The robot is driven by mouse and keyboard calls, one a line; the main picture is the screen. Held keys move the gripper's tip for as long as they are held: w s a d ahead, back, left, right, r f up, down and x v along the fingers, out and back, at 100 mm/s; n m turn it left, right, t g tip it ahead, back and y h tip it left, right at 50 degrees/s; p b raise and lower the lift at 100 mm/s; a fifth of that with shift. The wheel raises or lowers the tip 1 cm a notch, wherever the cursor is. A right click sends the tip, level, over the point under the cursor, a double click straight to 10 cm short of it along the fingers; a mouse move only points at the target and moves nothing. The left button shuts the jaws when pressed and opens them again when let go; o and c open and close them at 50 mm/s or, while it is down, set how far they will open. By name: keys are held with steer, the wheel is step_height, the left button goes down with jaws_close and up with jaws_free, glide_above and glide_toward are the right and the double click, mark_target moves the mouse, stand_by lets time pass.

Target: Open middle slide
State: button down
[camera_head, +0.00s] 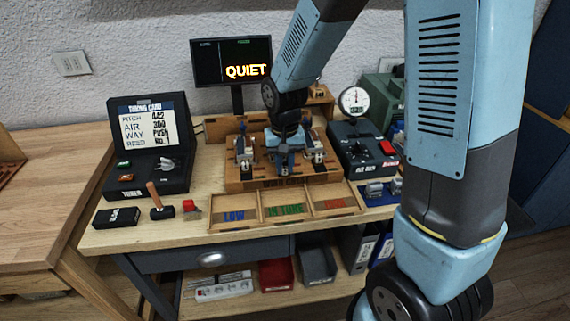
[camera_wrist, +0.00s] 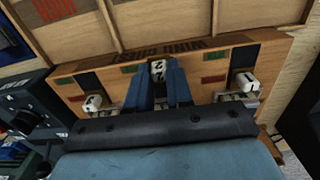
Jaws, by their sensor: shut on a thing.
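The wooden wind chest (camera_head: 262,182) stands at the middle of the bench. It carries a row of slides with pale end blocks. The middle slide's white block (camera_wrist: 158,70), marked with a "2", sits between the two blue fingers of my gripper (camera_wrist: 159,80) in the wrist view. My gripper is shut on it. In the head view my gripper (camera_head: 284,156) reaches down onto the chest's middle and hides the middle slide. The outer slides' white blocks show at left (camera_wrist: 93,102) and right (camera_wrist: 246,82) in the wrist view, apart from my fingers.
A tray (camera_head: 262,221) with LOW, IN TUNE and a third bin lies in front of the chest. A gauge (camera_head: 355,101) and dark air unit (camera_head: 362,150) stand at right. The monitor (camera_head: 232,61) reads QUIET.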

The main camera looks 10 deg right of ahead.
mark_target(284, 167)
steer(key=c, duration=1)
jaws_free()
steer(key=shift+s, duration=0.2)
step_height(284, 167, up, 14)
steer(key=shift+f, duration=0.15)
steer(key=s+d+r+t, duration=0.2)
steer(key=s+d+r, duration=0.3)
steer(key=s+d, duration=0.3)
steer(key=s+d+r+t, duration=0.3)
steer(key=s+d+r, duration=0.2)
steer(key=s+d, duration=0.3)
steer(key=shift+s+d+r+m+t, duration=0.25)
steer(key=shift+s+r+m+t, duration=0.05)
steer(key=shift+s, duration=0.1)
